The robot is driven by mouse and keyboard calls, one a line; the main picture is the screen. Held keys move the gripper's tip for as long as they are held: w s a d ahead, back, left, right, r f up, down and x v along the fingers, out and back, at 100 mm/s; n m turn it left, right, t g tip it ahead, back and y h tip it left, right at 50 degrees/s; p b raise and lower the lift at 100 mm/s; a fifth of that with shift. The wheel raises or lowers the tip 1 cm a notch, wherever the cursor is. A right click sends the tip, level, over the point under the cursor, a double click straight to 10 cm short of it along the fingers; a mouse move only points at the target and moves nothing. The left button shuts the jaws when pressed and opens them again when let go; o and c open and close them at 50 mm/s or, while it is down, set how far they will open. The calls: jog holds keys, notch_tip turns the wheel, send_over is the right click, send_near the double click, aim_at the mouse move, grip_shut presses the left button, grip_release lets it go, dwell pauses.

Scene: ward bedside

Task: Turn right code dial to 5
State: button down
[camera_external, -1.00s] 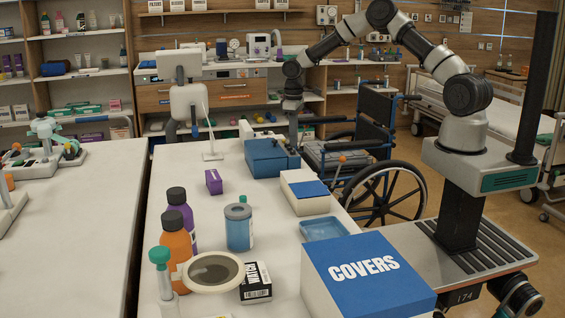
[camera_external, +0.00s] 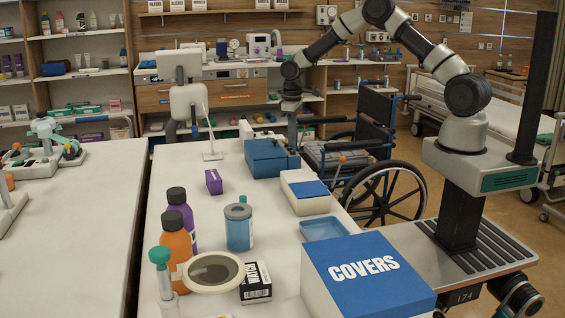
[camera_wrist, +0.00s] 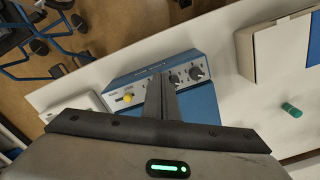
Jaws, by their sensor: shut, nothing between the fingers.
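A blue box (camera_external: 265,157) with a grey front panel stands at the far end of the near table. In the wrist view the panel (camera_wrist: 143,81) shows a yellow knob (camera_wrist: 127,97) at the left and dark dials at the right. The rightmost dial in view (camera_wrist: 197,73) has a pale pointer; another dial (camera_wrist: 175,78) sits just left of it. The digits are too small to read. My gripper (camera_wrist: 161,88) is shut and empty, its fingers in front of the panel, hiding part of it. Whether they touch a dial I cannot tell. In the external view my gripper (camera_external: 292,137) is at the box.
A white carton with a blue top (camera_external: 306,193) and a blue tray (camera_external: 325,229) stand nearer on the table. A small green cylinder (camera_wrist: 291,109) lies right of the box in the wrist view. A wheelchair (camera_external: 365,150) stands beside the table.

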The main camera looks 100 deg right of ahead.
jog(key=shift+w+r, duration=0.1)
jog(key=shift+w, duration=0.05)
jog(key=shift+s+a, duration=0.2)
jog(key=shift+a, duration=0.05)
jog(key=shift+s+r+p, duration=0.1)
jog(key=shift+r+p, duration=1.75)
jog(key=shift+r, duration=1.05)
